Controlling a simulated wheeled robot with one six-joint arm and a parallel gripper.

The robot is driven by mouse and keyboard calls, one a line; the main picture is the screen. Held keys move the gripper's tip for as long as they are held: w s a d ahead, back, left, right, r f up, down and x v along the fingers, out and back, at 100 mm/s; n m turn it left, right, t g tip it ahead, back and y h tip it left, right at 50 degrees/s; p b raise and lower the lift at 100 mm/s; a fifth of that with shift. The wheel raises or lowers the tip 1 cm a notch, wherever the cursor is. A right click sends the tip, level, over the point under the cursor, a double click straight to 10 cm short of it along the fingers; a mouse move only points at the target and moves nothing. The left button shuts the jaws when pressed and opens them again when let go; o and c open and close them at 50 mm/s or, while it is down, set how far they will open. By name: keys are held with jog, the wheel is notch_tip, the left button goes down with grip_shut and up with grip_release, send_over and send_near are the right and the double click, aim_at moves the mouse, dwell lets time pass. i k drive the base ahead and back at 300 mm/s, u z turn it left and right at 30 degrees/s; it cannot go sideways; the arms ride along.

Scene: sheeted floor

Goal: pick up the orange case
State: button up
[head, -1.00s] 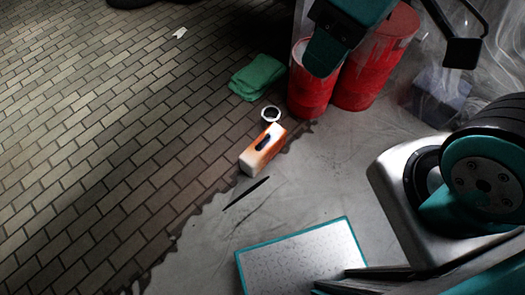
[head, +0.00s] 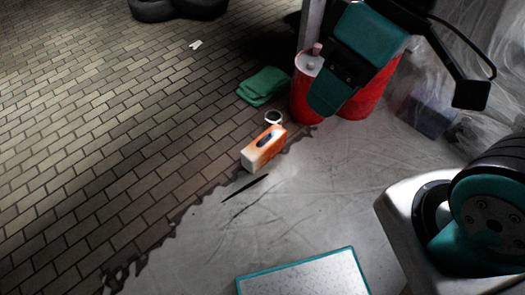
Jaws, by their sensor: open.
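The orange case (head: 265,148) is a small box with orange and pale faces and a dark handle-like mark on top. It lies on the ground near the middle of the head view, by the ragged border between brick paving and grey floor. My gripper (head: 332,88), teal and black, is at the upper right of the case, apart from it and in front of the red drums. It is open and nothing shows held in it. Its fingertips are only partly seen from this side.
A white ring (head: 273,117) lies just behind the case, with a green cloth (head: 264,86) beyond it. A thin dark strip (head: 245,188) lies in front. Red drums (head: 305,95) stand to the right. Dark tyres (head: 152,9) lie far back. The paving at left is mostly clear.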

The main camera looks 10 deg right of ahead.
aim_at(255, 155)
jog(key=u, duration=0.3)
jog(key=i, duration=1.15)
